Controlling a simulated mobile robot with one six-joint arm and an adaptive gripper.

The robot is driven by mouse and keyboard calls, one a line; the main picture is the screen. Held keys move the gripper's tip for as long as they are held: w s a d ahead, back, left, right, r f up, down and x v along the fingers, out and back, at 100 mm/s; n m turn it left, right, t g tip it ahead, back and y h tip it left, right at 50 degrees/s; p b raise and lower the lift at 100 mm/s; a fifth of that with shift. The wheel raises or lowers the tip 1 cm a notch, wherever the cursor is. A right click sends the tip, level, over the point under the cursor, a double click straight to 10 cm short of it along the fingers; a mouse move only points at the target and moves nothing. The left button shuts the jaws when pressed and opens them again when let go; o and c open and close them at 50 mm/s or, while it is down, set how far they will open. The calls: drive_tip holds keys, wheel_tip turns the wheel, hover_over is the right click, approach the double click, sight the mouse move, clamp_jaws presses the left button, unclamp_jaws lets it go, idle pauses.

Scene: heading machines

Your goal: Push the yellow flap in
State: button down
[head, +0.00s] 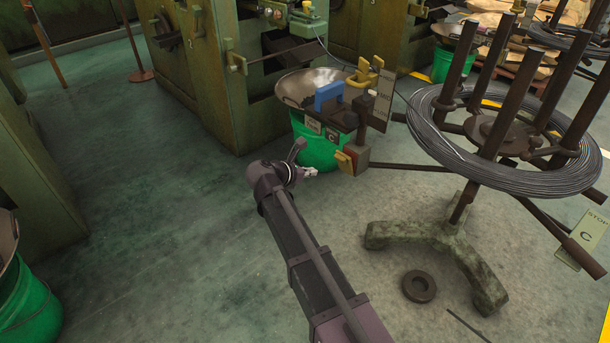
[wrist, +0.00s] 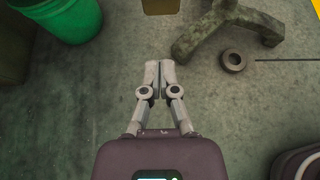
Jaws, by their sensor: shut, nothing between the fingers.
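The yellow flap (head: 344,161) is a small plate with a reddish edge. It stands out at a slant from the left side of a dark brown box (head: 356,154), low beside the green bucket. My gripper (head: 312,171) is to the left of the flap and a little lower in the head view, apart from it. In the wrist view my gripper (wrist: 159,66) has its two fingers together with nothing between them. A dull yellow piece (wrist: 162,6) shows at the top edge there, ahead of the fingertips; I cannot tell for sure that it is the flap.
The green bucket (head: 318,150) stands under a metal bowl (head: 308,84) just behind. A blue handle (head: 329,95) and a yellow bracket (head: 366,72) sit above the flap. The wire-coil stand (head: 462,236) is at right, a dark ring (head: 419,286) on the floor.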

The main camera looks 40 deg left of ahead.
drive_tip(key=w+d+f+b, duration=0.1)
drive_tip(key=w, duration=0.8)
drive_tip(key=shift+d+f, duration=0.25)
drive_tip(key=shift+f, duration=0.05)
